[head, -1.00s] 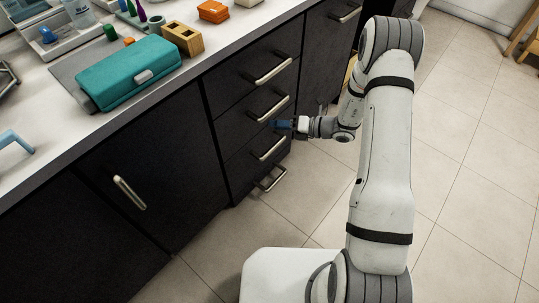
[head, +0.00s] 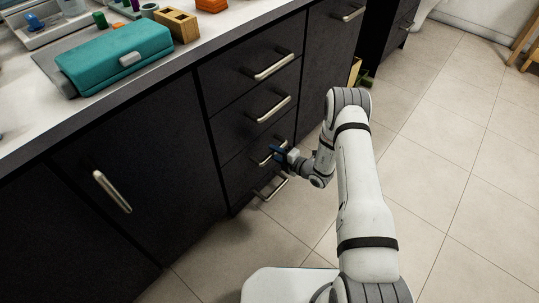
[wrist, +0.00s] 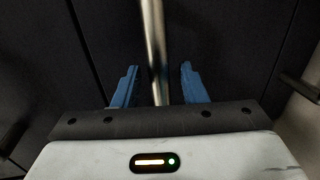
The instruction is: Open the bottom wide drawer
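A dark stack of drawers with bar handles stands in the head view. The bottom drawer (head: 245,194) is lowest and looks shut; its handle (head: 268,195) shows below my gripper. My gripper (head: 273,153) is at the handle of the drawer just above it and covers part of that handle. In the wrist view my gripper (wrist: 157,88) is open, its two blue fingers apart. A metal bar handle (wrist: 154,45) runs between them, with a gap on each side. I cannot tell how deep the fingers reach around it.
A cabinet door with a handle (head: 112,191) stands left of the drawers. A teal case (head: 115,57) lies on the counter above. The tiled floor (head: 440,180) at right is clear.

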